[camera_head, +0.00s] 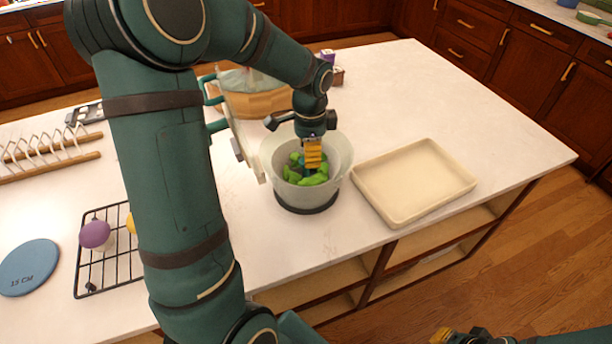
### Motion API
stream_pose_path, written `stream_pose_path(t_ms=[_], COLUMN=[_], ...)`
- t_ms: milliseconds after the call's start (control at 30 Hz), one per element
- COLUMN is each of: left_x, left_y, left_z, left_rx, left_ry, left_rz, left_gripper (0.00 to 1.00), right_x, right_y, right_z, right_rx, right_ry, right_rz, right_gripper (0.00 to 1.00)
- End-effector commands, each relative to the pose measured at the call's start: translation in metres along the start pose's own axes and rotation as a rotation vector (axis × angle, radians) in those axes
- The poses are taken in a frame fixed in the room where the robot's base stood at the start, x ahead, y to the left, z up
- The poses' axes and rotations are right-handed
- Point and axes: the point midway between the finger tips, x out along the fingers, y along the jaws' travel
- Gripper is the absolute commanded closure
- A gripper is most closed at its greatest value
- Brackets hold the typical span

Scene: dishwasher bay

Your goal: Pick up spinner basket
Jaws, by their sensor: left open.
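The spinner basket appears to be the pale translucent tub (338,172), or a basket inside it; I cannot separate the two. It stands upright on a dark base on the counter, with green leaves (308,178) inside. My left gripper (313,158) points down into the tub's opening, its yellow fingers just above or among the leaves. It is open; whether it touches the rim or leaves I cannot tell. Part of my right gripper (441,335) shows at the bottom edge, mostly cut off, away from the tub.
A beige tray (412,181) lies right of the tub, empty. A wooden bowl (262,103) stands behind, partly hidden by my arm. At left are a dish rack (52,155), a black wire rack (92,277) and a blue disc (29,267). The counter's far right is clear.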

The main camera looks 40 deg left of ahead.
Motion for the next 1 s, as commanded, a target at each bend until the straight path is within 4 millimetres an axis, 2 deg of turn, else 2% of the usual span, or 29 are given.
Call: stream_pose_path(t_ms=[100,333,600,933,967,1000], left_x=[0.016,0.031,0.067,0.073,0.073,0.073], left_y=[0.000,0.000,-0.001,-0.001,-0.001,-0.001], left_z=[0.001,0.004,0.009,0.009,0.009,0.009], left_rx=[-0.001,-0.002,-0.002,-0.002,-0.002,-0.002], left_ry=[-0.001,-0.002,-0.001,-0.001,-0.001,-0.001], left_rz=[0.001,0.002,0.002,0.000,0.000,0.000], left_gripper=[0.47,0.47,0.47,0.47,0.48,0.62], right_x=[0.003,0.005,0.010,0.010,0.010,0.010], right_y=[0.001,0.002,0.004,0.004,0.004,0.004], right_z=[0.001,0.002,0.005,0.005,0.005,0.005], right_rx=[-0.001,-0.002,-0.003,-0.004,-0.004,-0.004], right_ry=[-0.002,-0.004,-0.010,-0.011,-0.011,-0.011], right_rz=[0.000,-0.001,-0.001,-0.001,-0.001,-0.001], right_gripper=[1.00,1.00,1.00,1.00,1.00,1.00])
